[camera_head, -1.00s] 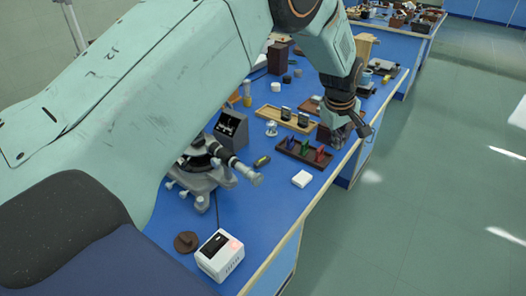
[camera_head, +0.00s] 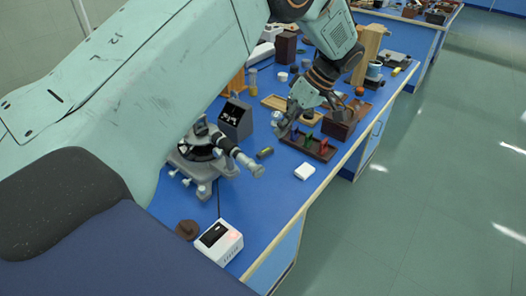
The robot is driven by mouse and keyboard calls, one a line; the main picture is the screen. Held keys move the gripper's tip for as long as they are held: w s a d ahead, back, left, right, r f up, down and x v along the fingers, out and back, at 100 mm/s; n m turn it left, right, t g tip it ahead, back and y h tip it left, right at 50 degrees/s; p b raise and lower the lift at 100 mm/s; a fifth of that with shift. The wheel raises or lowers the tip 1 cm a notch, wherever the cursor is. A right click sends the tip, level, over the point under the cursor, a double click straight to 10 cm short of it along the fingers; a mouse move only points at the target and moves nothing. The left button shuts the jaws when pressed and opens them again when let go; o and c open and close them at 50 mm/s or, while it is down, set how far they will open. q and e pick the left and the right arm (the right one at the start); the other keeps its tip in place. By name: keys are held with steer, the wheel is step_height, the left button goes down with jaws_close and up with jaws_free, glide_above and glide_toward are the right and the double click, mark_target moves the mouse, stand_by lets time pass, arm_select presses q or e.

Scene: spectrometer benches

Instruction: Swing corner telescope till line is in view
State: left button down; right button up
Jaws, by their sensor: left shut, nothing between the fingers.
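The spectrometer (camera_head: 200,158) stands on the blue bench, a grey base with a dark round table and levelling feet. Its telescope (camera_head: 244,162) points to the lower right, with a pale eyepiece at its end. My left arm covers part of the instrument's far left side. My left gripper (camera_head: 283,131) is shut and empty, beyond and to the right of the telescope and apart from it. It hangs over the bench by the dark rack with coloured pieces (camera_head: 309,146). My right gripper is not in view.
A white box with a dark panel (camera_head: 220,243) and a brown disc (camera_head: 187,229) lie in front. The bench's right edge borders open floor.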

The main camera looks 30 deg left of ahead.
arm_select(q)
steer(key=s+a+f+p, duration=0.1)
steer(key=s+a+f, duration=0.1)
steer(key=s+f, duration=0.2)
steer(key=x, duration=0.2)
steer(key=shift+f+p, duration=0.35)
steer(key=shift+f, duration=0.1)
steer(key=shift+s, duration=0.15)
steer(key=shift+s, duration=0.1)
